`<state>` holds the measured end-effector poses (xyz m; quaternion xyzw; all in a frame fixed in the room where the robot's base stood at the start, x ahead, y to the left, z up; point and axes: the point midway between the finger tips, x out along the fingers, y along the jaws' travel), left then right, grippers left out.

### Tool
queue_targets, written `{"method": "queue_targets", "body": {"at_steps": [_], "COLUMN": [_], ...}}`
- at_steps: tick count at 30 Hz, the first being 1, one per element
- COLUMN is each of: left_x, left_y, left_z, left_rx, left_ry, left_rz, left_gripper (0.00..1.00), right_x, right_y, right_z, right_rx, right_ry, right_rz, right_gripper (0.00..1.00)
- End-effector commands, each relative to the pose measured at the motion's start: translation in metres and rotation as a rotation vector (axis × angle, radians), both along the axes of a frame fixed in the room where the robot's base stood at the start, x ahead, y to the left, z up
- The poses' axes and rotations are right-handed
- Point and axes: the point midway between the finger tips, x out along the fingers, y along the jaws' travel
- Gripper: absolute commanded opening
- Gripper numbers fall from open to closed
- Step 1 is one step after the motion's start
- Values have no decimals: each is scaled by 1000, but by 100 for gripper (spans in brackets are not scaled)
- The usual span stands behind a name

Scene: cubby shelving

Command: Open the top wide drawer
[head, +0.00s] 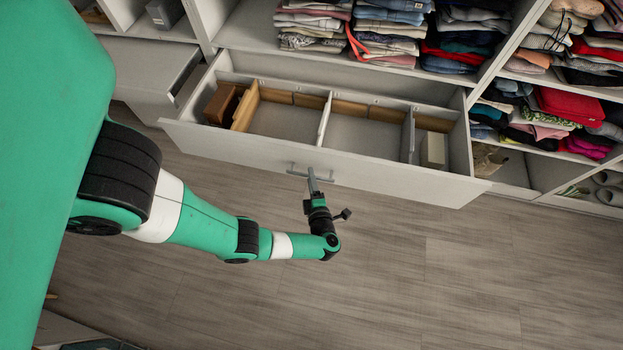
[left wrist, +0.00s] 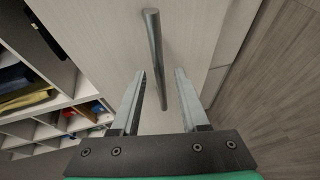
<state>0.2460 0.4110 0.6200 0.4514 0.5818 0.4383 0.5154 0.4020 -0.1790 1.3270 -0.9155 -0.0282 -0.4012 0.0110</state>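The top wide drawer (head: 320,168) is pulled well out of the white shelving in the head view, so its inside shows. Its grey bar handle (head: 296,172) is on the middle of the front panel, and the bar also shows in the left wrist view (left wrist: 154,45). My left gripper (head: 312,174) is at the handle, in front of the drawer. In the left wrist view its two fingers (left wrist: 160,74) are spread, with the bar running between them and visible gaps. Whether a finger touches the bar is unclear. My right gripper is not in view.
The drawer holds wooden dividers (head: 246,108), a brown box (head: 222,104) and a white box (head: 433,150). Folded clothes (head: 390,30) fill the shelves above and to the right. Another drawer (head: 150,70) is at the left. The wooden floor (head: 430,270) in front is clear.

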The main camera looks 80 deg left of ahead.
Motion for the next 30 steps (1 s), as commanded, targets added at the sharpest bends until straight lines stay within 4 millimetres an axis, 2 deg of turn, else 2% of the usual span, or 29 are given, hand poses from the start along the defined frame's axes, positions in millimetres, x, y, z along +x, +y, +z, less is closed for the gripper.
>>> {"method": "queue_targets", "body": {"at_steps": [8,11,18,21,25,30], "left_x": [1,3,7,8,7,7], "left_y": [-7,-23,-79,-98,-111,-114], "left_z": [2,6,17,20,23,24], "left_rx": [-1,-1,-1,-1,0,0], "left_ry": [0,0,-2,-1,0,0], "left_rz": [-3,-6,-8,-5,-2,1], "left_gripper": [45,45,45,45,45,45], "right_x": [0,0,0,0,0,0], "right_y": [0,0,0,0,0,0], "right_z": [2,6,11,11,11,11], "right_rx": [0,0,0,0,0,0], "right_ry": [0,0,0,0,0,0], "right_rz": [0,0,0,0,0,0], "right_gripper": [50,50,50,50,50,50]}}
